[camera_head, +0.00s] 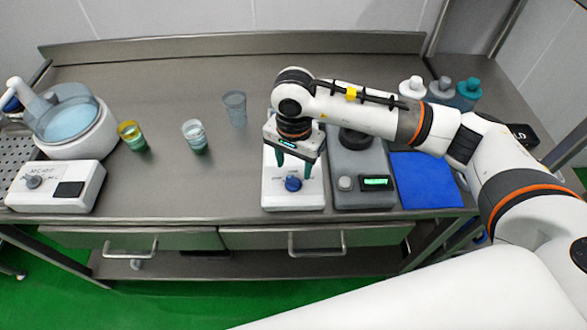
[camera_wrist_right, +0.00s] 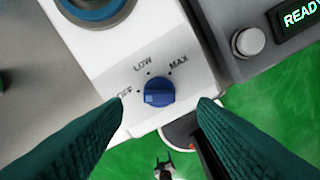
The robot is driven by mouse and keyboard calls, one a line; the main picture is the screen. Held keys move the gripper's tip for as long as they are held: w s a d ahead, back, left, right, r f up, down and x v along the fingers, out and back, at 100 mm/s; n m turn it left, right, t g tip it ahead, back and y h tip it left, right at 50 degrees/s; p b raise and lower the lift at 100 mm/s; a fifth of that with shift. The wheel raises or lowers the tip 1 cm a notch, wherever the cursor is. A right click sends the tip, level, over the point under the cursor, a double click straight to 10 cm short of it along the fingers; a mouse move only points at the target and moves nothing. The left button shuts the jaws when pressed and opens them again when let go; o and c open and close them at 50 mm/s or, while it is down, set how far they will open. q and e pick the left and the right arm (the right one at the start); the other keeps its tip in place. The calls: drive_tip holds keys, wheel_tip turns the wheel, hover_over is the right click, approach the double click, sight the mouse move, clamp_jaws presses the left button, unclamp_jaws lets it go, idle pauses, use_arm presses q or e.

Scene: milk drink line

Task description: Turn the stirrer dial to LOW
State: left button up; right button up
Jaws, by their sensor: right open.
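The stirrer dial is a blue knob (camera_head: 293,184) on the front of a white stirrer (camera_head: 283,203). In the right wrist view, the dial (camera_wrist_right: 159,93) has OFF, LOW and MAX printed around it. I cannot clearly tell which mark it points at. My right gripper (camera_head: 294,168) is open and points down over the front of the stirrer. In the right wrist view, its two dark green fingers (camera_wrist_right: 161,101) stand apart on either side of the dial, with visible gaps and nothing between them gripped. My left gripper is not in view.
A grey device (camera_head: 361,166) with a lit READY display and a knob stands right beside the stirrer. A blue mat (camera_head: 427,180) lies further right, with several bottles behind. Cups (camera_head: 194,135) and a white machine with a bowl (camera_head: 75,130) stand left.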

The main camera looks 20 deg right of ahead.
sight(294, 178)
wheel_tip(294, 178, down, 4)
drive_tip(key=shift+r+p, duration=0.15)
drive_tip(key=shift+p, duration=0.3)
drive_tip(key=shift+f, duration=0.5)
drive_tip(key=c, duration=1)
